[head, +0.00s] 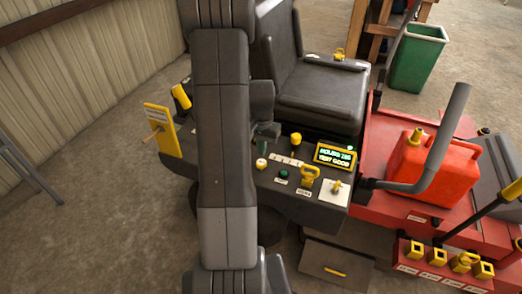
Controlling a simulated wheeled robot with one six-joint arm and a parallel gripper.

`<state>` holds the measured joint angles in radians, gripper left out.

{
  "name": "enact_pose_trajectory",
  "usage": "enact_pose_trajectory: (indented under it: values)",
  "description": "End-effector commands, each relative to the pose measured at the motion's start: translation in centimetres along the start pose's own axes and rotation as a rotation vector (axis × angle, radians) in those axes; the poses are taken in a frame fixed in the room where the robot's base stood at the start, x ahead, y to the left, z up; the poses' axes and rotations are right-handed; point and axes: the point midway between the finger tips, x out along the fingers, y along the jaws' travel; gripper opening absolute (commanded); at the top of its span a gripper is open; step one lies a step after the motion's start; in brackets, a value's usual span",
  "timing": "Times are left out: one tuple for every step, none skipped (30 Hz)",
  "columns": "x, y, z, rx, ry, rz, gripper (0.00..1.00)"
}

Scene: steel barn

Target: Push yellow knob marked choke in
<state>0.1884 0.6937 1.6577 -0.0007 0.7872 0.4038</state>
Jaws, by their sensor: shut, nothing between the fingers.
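The dark control panel (265,185) of the red machine carries several controls. A yellow handle-shaped knob (309,174) stands up near its front edge, above a small label too small to read. A second yellow knob (295,139) sits farther back on the panel. I cannot read which one is marked choke. My gripper (268,131) shows only in part, as a dark shape beside my arm. It is shut and empty, over the back of the panel, left of both yellow knobs and apart from them in the picture. My arm hides the panel's left middle part.
A yellow-framed display (335,156) stands right of the knobs. A green button (283,173), a white-and-orange knob (261,163) and a toggle on a white plate (335,190) are close by. The black seat (320,95) rises behind; a red fuel can (432,175) stands right.

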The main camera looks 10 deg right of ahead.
Motion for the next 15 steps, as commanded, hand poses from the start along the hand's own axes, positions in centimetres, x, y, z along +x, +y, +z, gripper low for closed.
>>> enact_pose_trajectory:
  values:
    - [-1.7, -0.1, -0.2, 0.000, 0.007, -0.003, 0.00]
    - [-2.4, -0.1, -0.2, 0.000, 0.007, -0.003, 0.00]
    - [-3.4, -0.1, -0.2, 0.000, 0.008, -0.003, 0.00]
    - [-4.1, -0.1, -0.2, 0.000, 0.007, -0.003, 0.00]
    - [-4.8, -0.1, -0.2, 0.000, 0.007, -0.003, 0.00]
    - [-5.6, -0.1, -0.2, 0.000, 0.007, -0.003, 0.00]
    - [-6.2, -0.1, -0.2, 0.000, 0.006, -0.002, 0.00]
    - [-6.7, -0.1, -0.2, 0.000, 0.006, -0.002, 0.00]
    - [-7.4, -0.1, -0.2, 0.000, 0.007, -0.002, 0.00]
    - [-7.8, -0.1, -0.2, 0.000, 0.006, -0.002, 0.00]
    - [-8.2, -0.1, -0.2, 0.000, 0.006, -0.002, 0.00]
    - [-8.6, -0.1, -0.1, 0.000, 0.005, -0.002, 0.00]
    - [-8.9, -0.1, -0.1, 0.000, 0.004, -0.001, 0.00]
    - [-9.1, -0.1, -0.1, 0.000, 0.004, -0.001, 0.00]
    - [-9.3, -0.1, -0.1, 0.000, 0.004, -0.001, 0.00]
